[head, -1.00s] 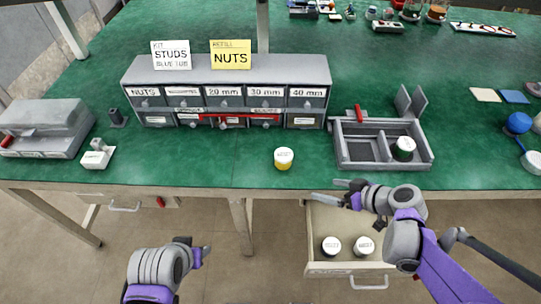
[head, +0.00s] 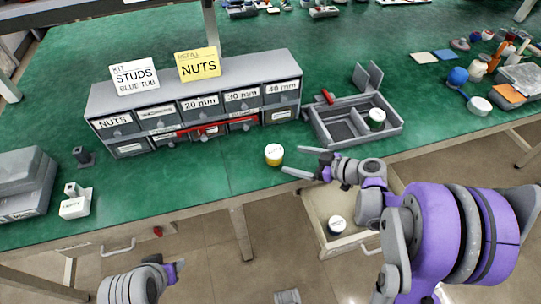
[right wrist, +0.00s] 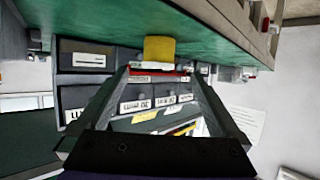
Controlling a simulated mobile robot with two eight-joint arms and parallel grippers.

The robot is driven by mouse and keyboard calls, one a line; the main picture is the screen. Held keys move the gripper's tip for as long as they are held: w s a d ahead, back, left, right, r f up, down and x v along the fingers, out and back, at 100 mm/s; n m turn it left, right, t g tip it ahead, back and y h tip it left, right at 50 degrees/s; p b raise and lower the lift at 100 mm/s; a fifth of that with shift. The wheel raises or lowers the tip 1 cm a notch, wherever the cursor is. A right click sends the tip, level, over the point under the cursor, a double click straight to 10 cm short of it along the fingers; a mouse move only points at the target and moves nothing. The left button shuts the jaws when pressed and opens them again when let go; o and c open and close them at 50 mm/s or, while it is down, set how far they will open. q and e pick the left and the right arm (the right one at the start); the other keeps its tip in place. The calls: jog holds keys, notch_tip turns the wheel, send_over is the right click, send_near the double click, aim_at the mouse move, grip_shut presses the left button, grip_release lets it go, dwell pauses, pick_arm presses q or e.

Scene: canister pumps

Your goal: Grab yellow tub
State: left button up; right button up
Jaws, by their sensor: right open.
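The yellow tub (head: 274,155) with a white lid stands upright on the green table near its front edge. It also shows in the right wrist view (right wrist: 159,49), ahead of the fingertips and between their lines. My right gripper (head: 292,161) is open and empty, just right of the tub, its two fingers pointing at it. In the right wrist view the open fingers (right wrist: 160,72) show below the tub. My left gripper (head: 178,272) is at the bottom left, below the table edge; its jaws are too small and turned to judge.
A grey drawer cabinet (head: 190,75) with a red bar and label cards stands behind the tub. A grey divided tray (head: 330,138) holding a green tub (head: 377,118) is to the right. An open drawer (head: 350,243) with a white-lidded tub (head: 337,225) sits below the table.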

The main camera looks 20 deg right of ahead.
aim_at(274, 153)
jog(key=x, duration=0.3)
jog(key=shift+w+a+f, duration=0.2)
jog(key=shift+w, duration=0.15)
jog(key=shift+r+x, duration=0.15)
jog(key=shift+x, duration=1.25)
jog(key=shift+r+x, duration=0.15)
jog(key=shift+x, duration=1.2)
jog(key=shift+w+a, duration=0.1)
jog(key=shift+c, duration=0.2)
jog(key=c, duration=1.4)
